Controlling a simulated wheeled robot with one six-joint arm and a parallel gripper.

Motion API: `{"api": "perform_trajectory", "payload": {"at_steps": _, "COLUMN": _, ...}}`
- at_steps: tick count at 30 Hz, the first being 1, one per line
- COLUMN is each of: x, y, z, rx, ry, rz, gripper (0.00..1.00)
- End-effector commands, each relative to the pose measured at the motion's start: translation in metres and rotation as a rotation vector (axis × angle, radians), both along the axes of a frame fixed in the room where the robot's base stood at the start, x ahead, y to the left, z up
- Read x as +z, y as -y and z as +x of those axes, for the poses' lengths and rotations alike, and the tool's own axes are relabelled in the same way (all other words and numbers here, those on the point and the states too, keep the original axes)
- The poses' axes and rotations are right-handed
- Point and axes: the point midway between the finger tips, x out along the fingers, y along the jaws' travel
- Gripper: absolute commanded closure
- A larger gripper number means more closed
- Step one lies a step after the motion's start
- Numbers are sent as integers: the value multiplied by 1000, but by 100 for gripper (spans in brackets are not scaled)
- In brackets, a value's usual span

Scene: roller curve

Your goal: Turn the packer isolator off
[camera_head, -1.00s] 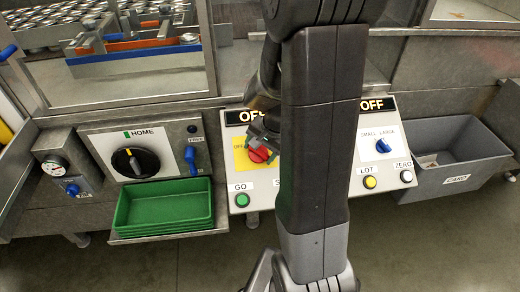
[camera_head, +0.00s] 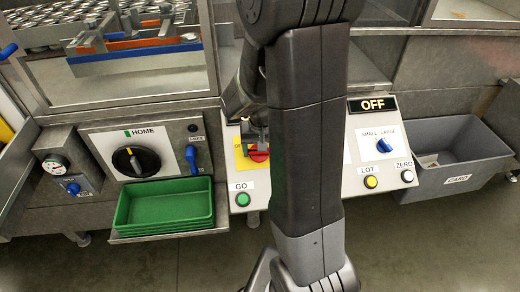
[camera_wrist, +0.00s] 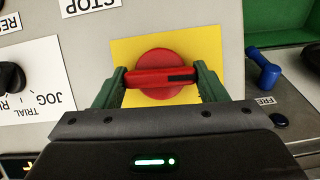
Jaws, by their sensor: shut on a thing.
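The isolator is a red rotary switch (camera_wrist: 160,88) on a yellow plate (camera_wrist: 125,55). In the wrist view its red handle lies roughly level across the round red base. My gripper (camera_wrist: 162,78) has its green fingers at the two ends of the handle and is shut on it. In the head view the red switch (camera_head: 259,155) shows partly below my gripper (camera_head: 262,138), on the yellow plate (camera_head: 239,158). My wrist and arm hide much of the panel around it.
A green GO button (camera_head: 243,199) sits below the switch. Left are a green tray (camera_head: 165,222) and a black HOME knob (camera_head: 137,161). Right are an OFF display (camera_head: 372,105), a blue selector (camera_head: 384,146) and a grey bin (camera_head: 455,190). A STOP label (camera_wrist: 92,4) shows in the wrist view.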

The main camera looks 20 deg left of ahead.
Motion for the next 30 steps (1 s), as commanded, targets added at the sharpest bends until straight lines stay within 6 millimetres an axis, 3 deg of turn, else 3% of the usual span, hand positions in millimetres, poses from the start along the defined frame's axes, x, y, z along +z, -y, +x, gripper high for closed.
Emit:
{"api": "perform_trajectory", "payload": {"at_steps": 21, "x": 1, "y": 0, "z": 0, "rx": 68, "ry": 22, "rz": -32, "gripper": 57}}
{"api": "perform_trajectory", "payload": {"at_steps": 22, "x": 1, "y": 0, "z": 0, "rx": 68, "ry": 22, "rz": -32, "gripper": 29}}
{"api": "perform_trajectory", "payload": {"at_steps": 24, "x": 1, "y": -1, "z": 0, "rx": 67, "ry": 22, "rz": -32, "gripper": 15}}
{"api": "perform_trajectory", "payload": {"at_steps": 30, "x": 0, "y": 0, "z": 0, "rx": 67, "ry": 20, "rz": -31, "gripper": 13}}
